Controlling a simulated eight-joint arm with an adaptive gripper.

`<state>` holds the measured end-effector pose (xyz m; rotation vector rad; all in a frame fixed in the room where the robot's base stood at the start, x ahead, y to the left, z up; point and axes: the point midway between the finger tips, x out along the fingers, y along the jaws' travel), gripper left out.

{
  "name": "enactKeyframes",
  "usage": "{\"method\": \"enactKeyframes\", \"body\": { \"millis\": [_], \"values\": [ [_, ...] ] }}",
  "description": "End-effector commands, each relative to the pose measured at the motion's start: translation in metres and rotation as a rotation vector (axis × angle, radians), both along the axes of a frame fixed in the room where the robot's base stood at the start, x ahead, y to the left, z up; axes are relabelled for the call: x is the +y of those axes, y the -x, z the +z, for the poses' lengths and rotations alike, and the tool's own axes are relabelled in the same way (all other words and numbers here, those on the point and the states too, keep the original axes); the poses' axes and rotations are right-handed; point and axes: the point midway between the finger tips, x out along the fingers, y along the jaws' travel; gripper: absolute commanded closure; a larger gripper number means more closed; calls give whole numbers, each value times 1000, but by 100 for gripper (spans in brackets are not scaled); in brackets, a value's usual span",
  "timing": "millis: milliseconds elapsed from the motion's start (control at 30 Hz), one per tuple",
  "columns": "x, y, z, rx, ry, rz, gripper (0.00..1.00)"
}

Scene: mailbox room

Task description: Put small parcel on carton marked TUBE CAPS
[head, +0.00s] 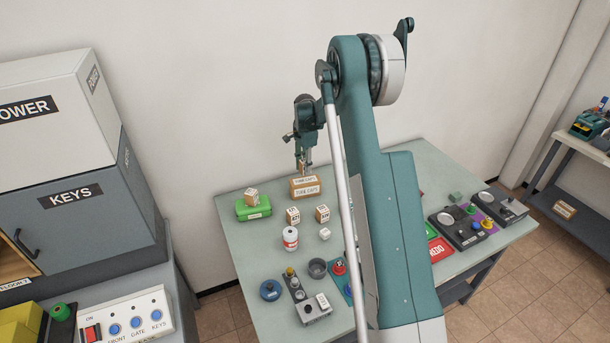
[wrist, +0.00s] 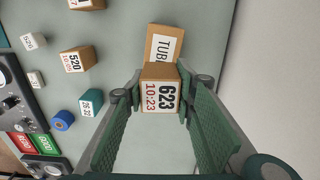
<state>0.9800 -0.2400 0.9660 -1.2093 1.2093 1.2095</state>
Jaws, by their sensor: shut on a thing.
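My gripper (head: 305,166) hangs at the back of the green table, over the carton marked TUBE CAPS (head: 305,190). In the wrist view, my gripper (wrist: 158,100) is shut on a small brown parcel (wrist: 160,95) with a white label reading 623 and 10:23. The TUBE CAPS carton (wrist: 163,45) shows just beyond the parcel, partly hidden by it. In the head view the held parcel is small and mostly hidden by the fingers. I cannot tell whether it touches the carton's top.
A green case (head: 257,211) with a brown box (head: 251,196) on it stands left of the carton. Two labelled boxes (head: 293,215) (head: 322,213), a white bottle (head: 290,238) and a white cube (head: 325,234) stand in front. A wall is close behind.

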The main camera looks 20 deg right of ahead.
Motion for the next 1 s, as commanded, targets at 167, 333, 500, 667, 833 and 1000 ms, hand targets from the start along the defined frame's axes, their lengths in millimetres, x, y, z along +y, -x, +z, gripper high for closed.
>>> {"method": "enactKeyframes", "body": {
  "millis": [167, 333, 500, 667, 833, 1000],
  "values": [
    [0, 0, -4, 0, 0, 0, 86],
    [0, 0, -4, 0, 0, 0, 86],
    [0, 0, -10, 0, 0, 0, 86],
    [0, 0, -27, 0, 0, 0, 86],
    [0, 0, -40, 0, 0, 0, 86],
    [0, 0, -41, 0, 0, 0, 86]
  ]
}}
